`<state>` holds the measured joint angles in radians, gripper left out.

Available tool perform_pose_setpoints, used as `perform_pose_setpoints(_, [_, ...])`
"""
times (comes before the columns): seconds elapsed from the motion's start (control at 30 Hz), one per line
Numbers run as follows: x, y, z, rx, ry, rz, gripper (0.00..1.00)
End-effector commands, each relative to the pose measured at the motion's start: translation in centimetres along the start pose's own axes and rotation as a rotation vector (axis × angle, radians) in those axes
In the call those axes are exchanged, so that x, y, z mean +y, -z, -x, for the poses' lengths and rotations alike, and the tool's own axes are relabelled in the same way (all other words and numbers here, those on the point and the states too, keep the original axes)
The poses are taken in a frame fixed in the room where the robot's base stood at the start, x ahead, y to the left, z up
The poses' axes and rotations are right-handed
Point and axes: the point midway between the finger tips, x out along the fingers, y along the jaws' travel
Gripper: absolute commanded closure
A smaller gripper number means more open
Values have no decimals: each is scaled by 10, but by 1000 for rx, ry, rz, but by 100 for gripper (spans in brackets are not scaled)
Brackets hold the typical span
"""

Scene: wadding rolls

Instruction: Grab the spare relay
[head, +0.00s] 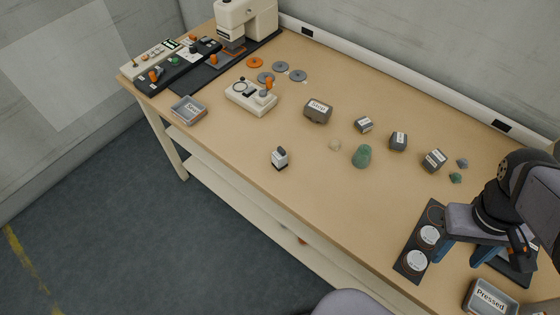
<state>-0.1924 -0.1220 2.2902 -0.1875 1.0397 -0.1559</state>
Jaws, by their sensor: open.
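I cannot tell for sure which thing is the spare relay, as the small labels are hard to read. A small dark block with a pale top (280,158) stands alone near the table's front edge. A grey-brown box with a white label (317,113) sits behind it, to its right. Small dark labelled cubes stand farther right: one (363,125), a second (398,141) and a third (433,161). My gripper (464,254) is at the right, fingers spread and pointing down, with nothing seen between them. It is well apart from all these blocks.
A green lump (362,156) stands among the blocks. A dark plate with white discs (411,262) lies left of my gripper, and a tray labelled "Pressed" (480,308) in front. A grey tray (187,119), a joystick box (250,104) and a machine (247,20) are at left.

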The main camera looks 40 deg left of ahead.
Motion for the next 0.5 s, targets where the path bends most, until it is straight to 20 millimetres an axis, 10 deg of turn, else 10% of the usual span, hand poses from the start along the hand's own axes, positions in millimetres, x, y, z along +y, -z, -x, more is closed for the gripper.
perform_pose_setpoints(0.27, [-15,85,-9,-99,-284,621,50])
perform_pose_setpoints(0.5, [-91,192,10,-231,-711,1230,50])
